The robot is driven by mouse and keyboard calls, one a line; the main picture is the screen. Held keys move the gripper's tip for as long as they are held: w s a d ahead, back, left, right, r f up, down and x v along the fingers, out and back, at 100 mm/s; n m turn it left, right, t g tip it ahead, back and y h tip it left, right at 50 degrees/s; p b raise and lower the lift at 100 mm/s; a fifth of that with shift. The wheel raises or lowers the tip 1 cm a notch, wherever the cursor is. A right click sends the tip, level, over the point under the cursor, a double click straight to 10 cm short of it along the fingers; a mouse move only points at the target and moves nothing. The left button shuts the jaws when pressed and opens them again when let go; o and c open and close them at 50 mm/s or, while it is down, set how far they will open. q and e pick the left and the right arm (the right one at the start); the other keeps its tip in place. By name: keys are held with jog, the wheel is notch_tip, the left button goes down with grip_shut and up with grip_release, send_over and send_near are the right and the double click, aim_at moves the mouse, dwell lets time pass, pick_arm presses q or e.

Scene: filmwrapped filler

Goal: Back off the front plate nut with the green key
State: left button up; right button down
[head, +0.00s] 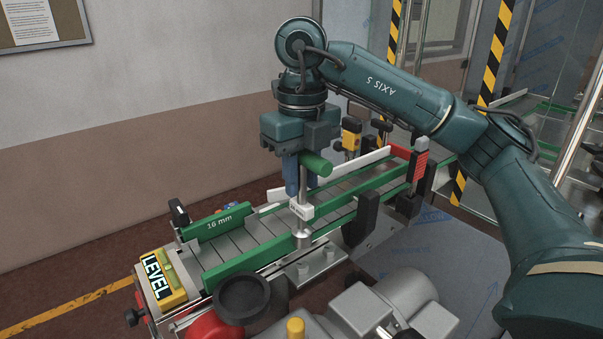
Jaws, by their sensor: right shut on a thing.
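My right gripper (304,178) points down over the conveyor, its blue fingers shut on the green key. The key's green crossbar handle (316,163) sticks out toward the camera. Its metal shaft (303,228) hangs upright, with a white tag partway down. The shaft's wider lower end is in front of the near green rail, above a metal plate (325,262). Two nut-like metal pieces, one nearer (303,270) and one farther (329,251), stand on this plate. I cannot tell whether the key's end touches a nut. My left gripper is not in view.
The conveyor (232,243) has green side rails, one marked 16 mm. A yellow LEVEL block (163,279) sits at its left end. A grey motor (385,303) and black round cup (241,297) stand in front. A red-topped post (419,164) stands right. Black-yellow posts stand behind.

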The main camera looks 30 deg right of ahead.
jog(key=shift+f+b, duration=0.4)
jog(key=shift+f, duration=0.2)
notch_tip(320, 180, down, 2)
jog(key=shift+f+b, duration=0.15)
jog(key=shift+b, duration=0.8)
jog(key=shift+f+b, duration=0.5)
jog(key=shift+f, duration=0.2)
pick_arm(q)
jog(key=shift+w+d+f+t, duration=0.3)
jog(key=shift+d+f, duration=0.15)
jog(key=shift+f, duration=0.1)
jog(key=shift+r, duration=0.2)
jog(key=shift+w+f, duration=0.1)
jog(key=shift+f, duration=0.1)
pick_arm(e)
jog(key=shift+f, duration=0.2)
